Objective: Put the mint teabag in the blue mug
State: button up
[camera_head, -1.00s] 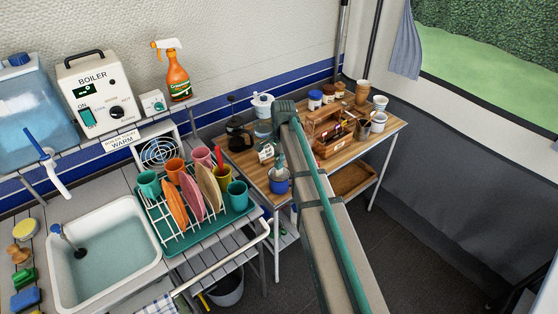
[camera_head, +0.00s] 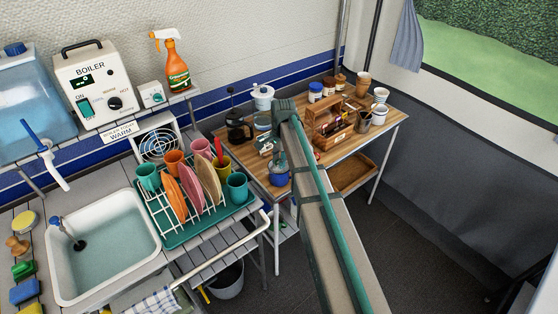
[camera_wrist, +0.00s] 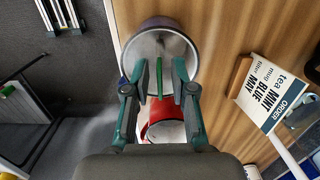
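The blue mug (camera_head: 278,180) stands at the near left edge of the wooden table. My gripper (camera_head: 279,162) is right above it. In the wrist view the mug (camera_wrist: 160,22) shows a dark blue rim and a grey inside. My two fingers (camera_wrist: 161,78) point down over its opening, with a gap between them. A thin green strip (camera_wrist: 160,83), perhaps the mint teabag edge-on, shows between the fingers over the mug. Gaps show on both sides of it, and I cannot tell whether it rests in the mug.
An order card (camera_wrist: 273,92) reads tea mint, mug blue, for May. A wooden caddy (camera_head: 328,125), jars (camera_head: 315,92) and a French press (camera_head: 238,127) stand on the table. The dish rack (camera_head: 205,222) is left.

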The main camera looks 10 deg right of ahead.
jog(key=shift+o, duration=0.2)
notch_tip(320, 180, up, 12)
jog(key=shift+w+d, duration=0.2)
jog(key=shift+d, duration=0.2)
dwell(1.0)
jog(key=s+f+n+g, duration=0.1)
jog(key=s+f+n, duration=0.1)
jog(key=s+f, duration=0.65)
jog(key=s+d+f+n+g, duration=0.15)
jog(key=s+f, duration=0.45)
jog(key=f, duration=0.6)
jog(key=s+f+n, duration=0.2)
jog(key=s+f, duration=0.5)
jog(key=f, duration=0.4)
jog(key=s+f+n+g, duration=0.1)
jog(key=s+f, duration=0.3)
jog(key=s, duration=0.6)
jog(key=s+a+f+n+g, duration=0.1)
jog(key=s+f+n, duration=0.3)
jog(key=s, duration=0.7)
jog(key=s+a+f+n+g, duration=0.1)
jog(key=s+f+n+g, duration=0.1)
jog(key=s+f, duration=0.4)
jog(key=s, duration=0.5)
jog(key=shift+s+f+h+b, duration=0.2)
jog(key=shift+h+b, duration=0.1)
jog(key=shift+h, duration=0.1)
jog(key=shift+a, duration=0.1)
